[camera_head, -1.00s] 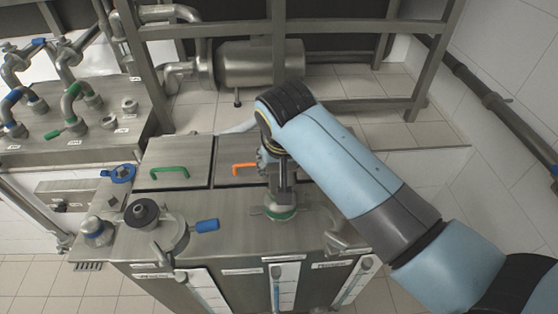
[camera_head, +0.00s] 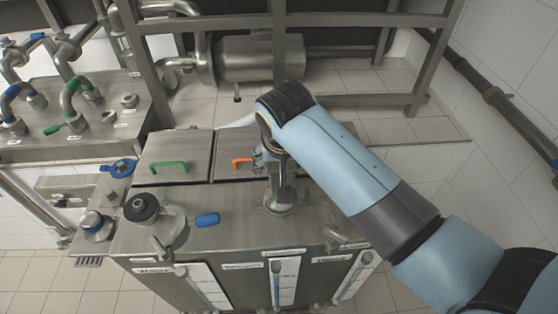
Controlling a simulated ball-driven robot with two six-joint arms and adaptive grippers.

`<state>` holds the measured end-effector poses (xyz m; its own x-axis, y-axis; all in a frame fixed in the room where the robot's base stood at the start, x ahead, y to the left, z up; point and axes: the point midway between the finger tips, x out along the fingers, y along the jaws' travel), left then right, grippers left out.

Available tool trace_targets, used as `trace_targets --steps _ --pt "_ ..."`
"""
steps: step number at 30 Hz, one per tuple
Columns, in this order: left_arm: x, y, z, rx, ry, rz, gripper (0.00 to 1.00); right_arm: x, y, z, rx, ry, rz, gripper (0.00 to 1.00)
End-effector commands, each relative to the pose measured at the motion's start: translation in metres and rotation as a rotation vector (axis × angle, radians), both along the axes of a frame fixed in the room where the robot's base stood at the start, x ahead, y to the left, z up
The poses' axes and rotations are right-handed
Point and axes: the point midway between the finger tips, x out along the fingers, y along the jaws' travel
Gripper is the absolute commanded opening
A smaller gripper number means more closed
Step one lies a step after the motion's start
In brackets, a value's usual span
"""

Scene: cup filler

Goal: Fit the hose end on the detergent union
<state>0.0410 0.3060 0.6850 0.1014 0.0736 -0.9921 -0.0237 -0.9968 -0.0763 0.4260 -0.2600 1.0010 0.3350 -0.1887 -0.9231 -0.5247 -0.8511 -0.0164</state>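My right arm reaches in from the right over the steel cabinet (camera_head: 240,236). My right gripper (camera_head: 281,184) points down over a round metal fitting (camera_head: 283,209) on the cabinet top, near its front edge above the middle front label. The arm and wrist hide much of the fitting, and I cannot tell whether the fingers are open or shut, or whether a hose end is between them. No loose hose is clearly visible. A black-topped round fitting (camera_head: 140,207) and a blue-handled lever (camera_head: 207,219) are on the cabinet's left. My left gripper is not in view.
Lids with a green handle (camera_head: 169,167) and an orange handle (camera_head: 241,162) lie behind the fitting. A blue ring fitting (camera_head: 119,168) is at the left. A bench with valves (camera_head: 68,125) stands back left. A metal frame (camera_head: 290,21) stands behind.

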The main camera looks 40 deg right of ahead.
Motion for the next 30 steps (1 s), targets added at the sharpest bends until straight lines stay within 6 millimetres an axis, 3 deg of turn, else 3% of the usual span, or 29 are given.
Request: trace_targets --steps 8,18,30 --pt "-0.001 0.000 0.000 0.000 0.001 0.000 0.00 -0.003 0.001 0.002 0.001 0.004 0.001 0.70" --pt "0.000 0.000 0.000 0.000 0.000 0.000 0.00 -0.019 0.012 0.053 0.003 -0.002 -0.001 0.70" --pt "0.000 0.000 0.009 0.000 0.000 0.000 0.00 -0.025 0.014 0.092 0.001 0.000 0.000 0.70"
